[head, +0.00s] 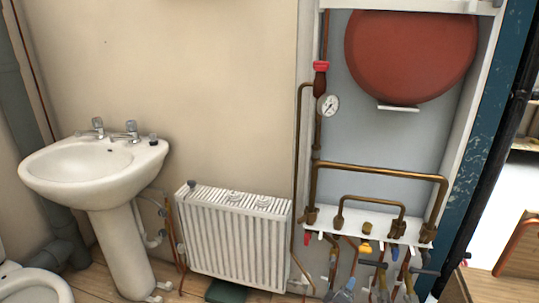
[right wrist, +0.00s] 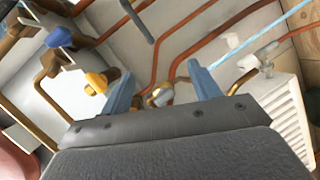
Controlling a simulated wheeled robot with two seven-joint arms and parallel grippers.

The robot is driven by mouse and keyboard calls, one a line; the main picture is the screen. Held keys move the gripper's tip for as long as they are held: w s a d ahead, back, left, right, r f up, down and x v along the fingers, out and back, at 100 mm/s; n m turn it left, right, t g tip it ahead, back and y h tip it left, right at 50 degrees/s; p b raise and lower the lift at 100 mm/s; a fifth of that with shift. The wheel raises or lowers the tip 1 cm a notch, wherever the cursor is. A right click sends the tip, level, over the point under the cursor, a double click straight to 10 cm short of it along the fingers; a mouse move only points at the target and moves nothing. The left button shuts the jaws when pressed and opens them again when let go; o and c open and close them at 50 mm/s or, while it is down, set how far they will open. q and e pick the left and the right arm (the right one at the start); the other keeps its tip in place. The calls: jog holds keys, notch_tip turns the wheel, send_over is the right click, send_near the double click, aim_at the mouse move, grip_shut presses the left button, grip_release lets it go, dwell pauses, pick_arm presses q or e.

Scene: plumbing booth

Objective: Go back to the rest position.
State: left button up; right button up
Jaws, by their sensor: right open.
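My right gripper (head: 373,290) shows only by its blue-grey fingertips at the bottom edge of the head view, below the pipe manifold. In the right wrist view its two fingers (right wrist: 160,68) stand wide apart. No held object shows between them. A brass fitting with a pale cap (right wrist: 160,96) appears between the fingers, beyond them. My left gripper is in neither view.
The white manifold shelf (head: 375,231) carries copper pipes and a yellow valve handle (head: 366,247). A white radiator (head: 235,235), sink (head: 95,165) and toilet (head: 32,285) stand to the left. A red tank (head: 410,55) hangs above. A wooden bench (head: 515,258) is at right.

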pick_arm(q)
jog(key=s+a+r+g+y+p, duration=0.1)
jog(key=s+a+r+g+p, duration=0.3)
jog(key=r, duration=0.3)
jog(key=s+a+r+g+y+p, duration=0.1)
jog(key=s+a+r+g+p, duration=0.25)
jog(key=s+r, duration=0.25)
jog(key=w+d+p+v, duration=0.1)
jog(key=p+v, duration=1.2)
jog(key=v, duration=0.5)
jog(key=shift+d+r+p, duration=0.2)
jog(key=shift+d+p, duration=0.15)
pick_arm(e)
jog(key=s+a+r+m+g+y, duration=0.1)
jog(key=s+a+r+g+y, duration=0.2)
jog(key=s, duration=1)
jog(key=s+a+r+m+g+y, duration=0.2)
jog(key=s+a+r+g+y, duration=0.1)
jog(key=s+r, duration=0.6)
jog(key=s+a+r+m+g+y, duration=0.2)
jog(key=s+r, duration=0.5)
jog(key=s, duration=1)
jog(key=a+g+y, duration=0.1)
jog(key=a+g, duration=0.1)
jog(key=a, duration=0.1)
jog(key=shift+s+a+g+y, duration=0.15)
jog(key=shift+g+y, duration=0.15)
jog(key=shift+y, duration=0.1)
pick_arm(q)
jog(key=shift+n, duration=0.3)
